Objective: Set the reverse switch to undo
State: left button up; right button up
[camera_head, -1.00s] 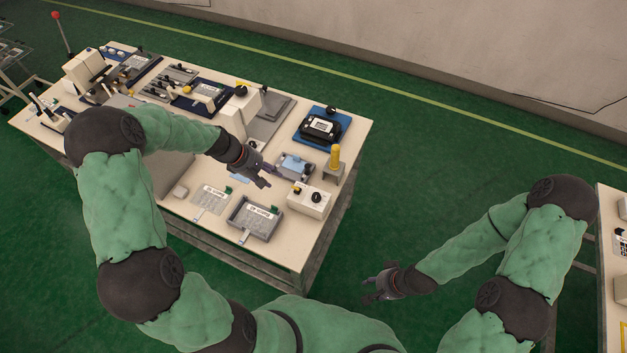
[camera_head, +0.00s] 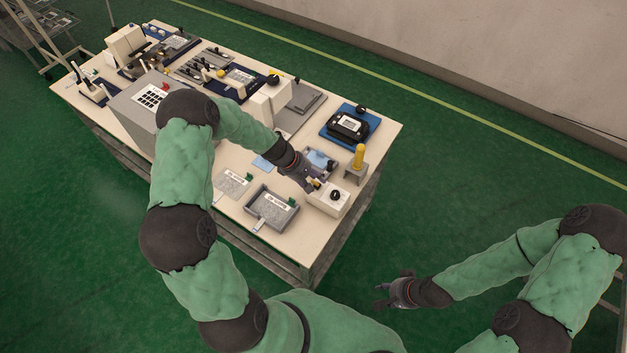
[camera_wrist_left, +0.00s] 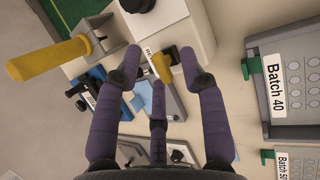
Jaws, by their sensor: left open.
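A white box (camera_head: 328,201) with a black knob (camera_head: 336,195) and a small yellow switch lever stands near the table's right front edge. In the left wrist view the yellow lever (camera_wrist_left: 162,67) sits beside a label beginning "RE", partly hidden by a finger. My left gripper (camera_head: 308,180) is open, its purple fingers spread around the yellow lever as seen from the wrist. I cannot tell whether they touch it. The lever's exact setting is not readable. My right gripper (camera_head: 386,294) is open and empty, off the table over the green floor.
A yellow upright handle (camera_head: 358,157) on a grey bracket stands just behind the box. A grey batch tray (camera_head: 270,209) lies to the left. A black device on a blue base (camera_head: 349,125) is at the back. A blue-topped unit (camera_head: 319,160) is close by the gripper.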

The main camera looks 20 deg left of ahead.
pick_arm(q)
jog(key=shift+d+f, duration=0.1)
grip_shut()
jog(key=b, duration=0.4)
jog(key=t+b, duration=0.1)
jog(key=b, duration=0.4)
jog(key=shift+s+f+t, duration=0.3)
jog(key=shift+s+r+b, duration=0.1)
jog(key=shift+b, duration=0.6)
grip_release()
